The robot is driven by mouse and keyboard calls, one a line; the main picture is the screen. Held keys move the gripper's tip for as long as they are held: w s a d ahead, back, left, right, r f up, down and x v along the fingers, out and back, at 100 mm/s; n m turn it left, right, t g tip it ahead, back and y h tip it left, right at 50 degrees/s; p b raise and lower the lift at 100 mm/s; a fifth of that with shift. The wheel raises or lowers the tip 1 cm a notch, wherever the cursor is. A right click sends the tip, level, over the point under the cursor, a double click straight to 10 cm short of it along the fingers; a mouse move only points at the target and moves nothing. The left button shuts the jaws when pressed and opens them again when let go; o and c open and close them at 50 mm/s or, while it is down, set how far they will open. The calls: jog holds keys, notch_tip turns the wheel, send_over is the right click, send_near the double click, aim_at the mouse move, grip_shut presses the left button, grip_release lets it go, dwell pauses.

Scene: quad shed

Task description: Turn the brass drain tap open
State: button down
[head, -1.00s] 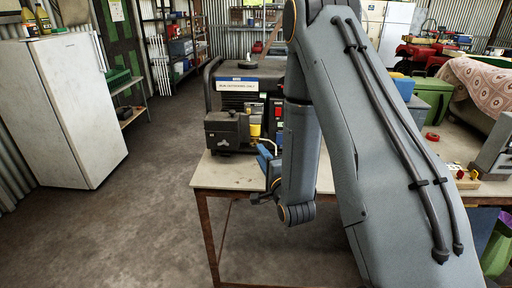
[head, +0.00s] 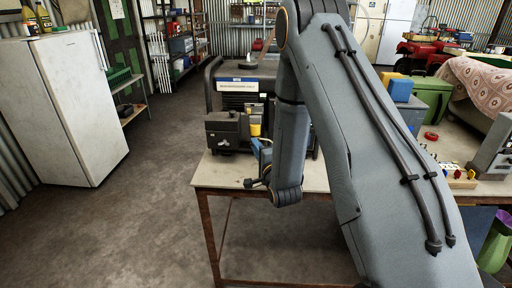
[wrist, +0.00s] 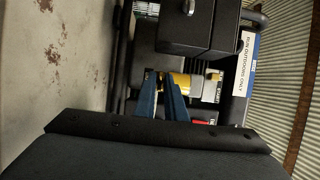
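The black generator (head: 238,88) stands on the workbench; its fuel unit carries a yellow bowl (head: 254,130), also seen in the wrist view (wrist: 181,80). The brass drain tap is too small to make out surely; a small brass-coloured bit shows by the fingertips in the wrist view. My gripper (wrist: 160,76) has two blue fingers with a narrow gap between their tips, just left of the bowl. In the head view my gripper (head: 262,150) is just below the bowl, partly hidden by my arm. Whether the fingers touch anything cannot be told.
The workbench (head: 222,177) has bare top at its front left. A red round item (head: 431,136) and a small board with coloured knobs (head: 457,175) lie on its right part. A white fridge (head: 65,105) stands left, with open floor between.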

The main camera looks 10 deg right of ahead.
jog(key=shift+r+n, duration=0.1)
jog(key=shift+n, duration=0.3)
jog(key=shift+w+a+r+n+g+h+p, duration=0.1)
jog(key=shift+n+g+h+p, duration=0.55)
jog(key=shift+n, duration=1.45)
jog(key=shift+s+a+r+n+g+h+p, duration=0.15)
jog(key=shift+n+g+h, duration=0.95)
jog(key=shift+n, duration=1)
jog(key=shift+w+a+r+n+g+h+p, duration=0.25)
jog(key=shift+n+g+h, duration=0.65)
jog(key=shift+n, duration=1.2)
jog(key=shift+s+d+f+h, duration=0.1)
jog(key=shift+d+f+h, duration=0.05)
jog(key=shift+f+h, duration=0.1)
jog(key=c, duration=1.9)
grip_release()
jog(key=shift+o, duration=0.2)
